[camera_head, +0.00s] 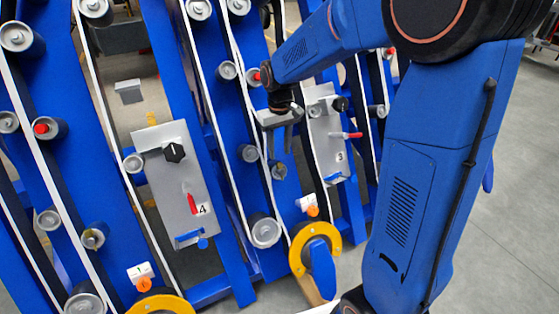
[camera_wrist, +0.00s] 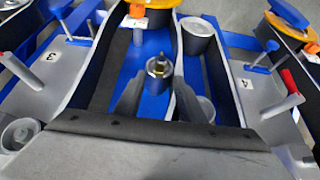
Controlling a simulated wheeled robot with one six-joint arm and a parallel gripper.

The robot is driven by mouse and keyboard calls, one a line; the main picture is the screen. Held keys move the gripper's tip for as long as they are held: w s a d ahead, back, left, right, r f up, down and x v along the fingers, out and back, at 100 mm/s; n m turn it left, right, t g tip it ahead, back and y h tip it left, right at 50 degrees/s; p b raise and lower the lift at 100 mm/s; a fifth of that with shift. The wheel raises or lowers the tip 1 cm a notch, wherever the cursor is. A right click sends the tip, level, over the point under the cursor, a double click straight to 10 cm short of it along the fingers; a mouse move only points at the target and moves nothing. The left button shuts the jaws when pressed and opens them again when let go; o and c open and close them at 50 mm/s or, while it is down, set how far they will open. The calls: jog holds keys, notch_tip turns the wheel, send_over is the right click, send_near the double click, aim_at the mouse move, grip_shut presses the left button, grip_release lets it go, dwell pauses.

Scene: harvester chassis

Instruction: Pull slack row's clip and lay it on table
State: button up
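My gripper (camera_head: 281,150) is at the end of my blue arm, among the belt rows. In the wrist view its two dark fingers (camera_wrist: 158,98) are apart, with nothing between the tips. A small metal post with a brass-coloured tip (camera_wrist: 159,67) stands just ahead of them, on the blue frame. In the head view a similar small round fitting (camera_head: 279,171) is just below the fingers; a gap seems to remain. I cannot tell for sure which part is the clip. The table is not recognisable in either view.
Grey panels marked 4 (camera_head: 178,178) and 3 (camera_head: 326,135) carry red levers and black knobs. Several rollers and white-edged belts run along the blue frames. Yellow wheels (camera_head: 314,242) stand at the lower ends. Bare floor (camera_head: 500,220) lies at the right.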

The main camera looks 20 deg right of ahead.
aim_at(280, 163)
jog(key=shift+f, duration=2.6)
grip_shut()
